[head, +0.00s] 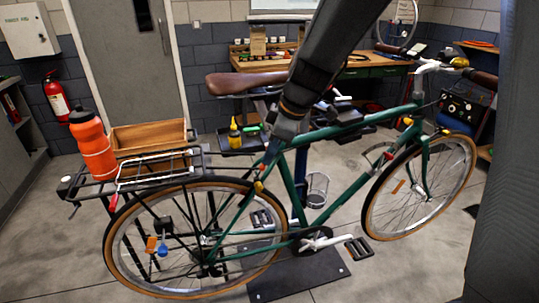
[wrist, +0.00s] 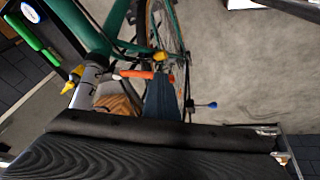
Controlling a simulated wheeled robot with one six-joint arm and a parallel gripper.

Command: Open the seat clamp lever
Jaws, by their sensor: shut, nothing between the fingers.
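The green bike (head: 347,190) stands upright with its brown saddle (head: 247,82) raised on the seat post. My gripper (head: 271,153) reaches down beside the top of the seat tube, just below the saddle. In the wrist view, my gripper (wrist: 162,82) shows as a narrow blue wedge, shut and empty. An orange-red lever (wrist: 135,73) lies across, close to the silver seat post (wrist: 84,90), its end at or very near my fingertips. I cannot tell whether they touch. In the head view my arm hides most of the clamp.
An orange bottle (head: 93,148) and a wooden crate (head: 148,137) sit on the rear rack (head: 100,186). A tool tray (head: 236,147) is behind the seat tube. A workbench (head: 375,70) stands at the back. Floor is clear at the lower left.

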